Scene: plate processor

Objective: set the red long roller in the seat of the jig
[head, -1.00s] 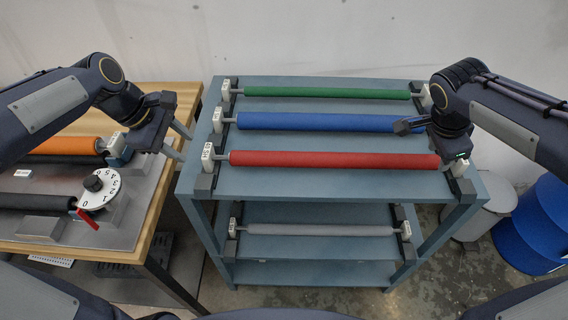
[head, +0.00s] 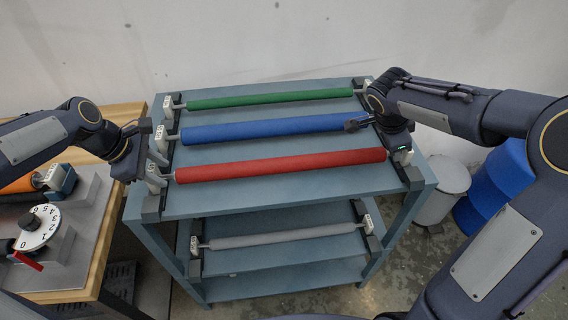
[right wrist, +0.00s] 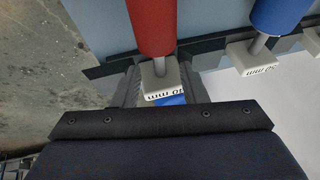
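The red long roller (head: 280,166) lies level on the cart's top shelf, its ends in dark end holders. My left gripper (head: 155,170) is at its left end, fingers apart beside the white end block, which is partly hidden. My right gripper (head: 402,158) is over its right end. In the right wrist view, the right gripper (right wrist: 161,88) has its fingers on both sides of the roller's white end block (right wrist: 158,78), seemingly not pressed on it. The roller's red end (right wrist: 152,25) also shows there. A metal fixture (head: 85,225) with a numbered dial, probably the jig, is on the left bench; its seat is unclear.
Blue (head: 265,129) and green (head: 270,98) rollers lie behind the red one. A grey roller (head: 285,236) lies on the lower shelf. An orange roller (head: 18,184) is on the bench. A bin (head: 442,190) and a blue drum (head: 495,185) stand right of the cart.

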